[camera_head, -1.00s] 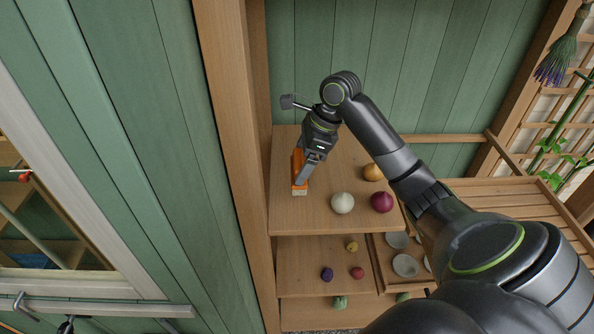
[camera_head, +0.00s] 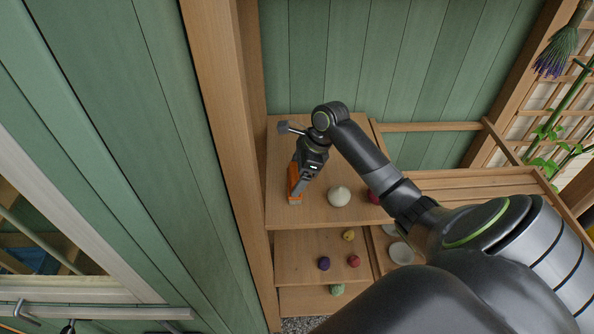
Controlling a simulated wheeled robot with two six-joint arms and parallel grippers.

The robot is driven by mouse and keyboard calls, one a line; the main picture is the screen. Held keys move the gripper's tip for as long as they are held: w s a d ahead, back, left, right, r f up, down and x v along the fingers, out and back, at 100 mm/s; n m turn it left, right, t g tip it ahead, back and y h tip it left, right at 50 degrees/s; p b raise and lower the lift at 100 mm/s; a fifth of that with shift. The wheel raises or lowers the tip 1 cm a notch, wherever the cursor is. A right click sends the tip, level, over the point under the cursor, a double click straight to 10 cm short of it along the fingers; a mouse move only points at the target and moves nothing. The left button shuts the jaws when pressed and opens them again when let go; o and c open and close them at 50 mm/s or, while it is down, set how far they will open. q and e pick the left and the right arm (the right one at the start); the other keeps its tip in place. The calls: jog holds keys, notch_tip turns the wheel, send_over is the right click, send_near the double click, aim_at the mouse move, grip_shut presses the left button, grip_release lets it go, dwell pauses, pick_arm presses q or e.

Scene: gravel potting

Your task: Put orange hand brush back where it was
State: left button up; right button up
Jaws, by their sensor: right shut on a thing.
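The orange hand brush (camera_head: 292,185) is on the left side of the top wooden shelf (camera_head: 290,216), with pale bristles at its near lower end. My right gripper (camera_head: 300,186) is shut on it and covers part of it. Whether the brush rests on the shelf or is held just above it, I cannot tell. My left gripper is not in view.
A white round object (camera_head: 339,196) stands just right of the brush, and a dark red one (camera_head: 373,196) is partly behind my arm. Lower shelves hold small coloured balls (camera_head: 324,263) and pale bowls (camera_head: 401,252). A wooden post (camera_head: 222,120) stands left of the shelf.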

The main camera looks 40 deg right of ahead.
jog(key=shift+r, duration=0.1)
jog(key=shift+f, duration=0.2)
jog(key=o, duration=0.8)
jog(key=shift+b+v, duration=1.5)
jog(key=shift+v, duration=4.7)
jog(key=shift+s+a+f, duration=0.1)
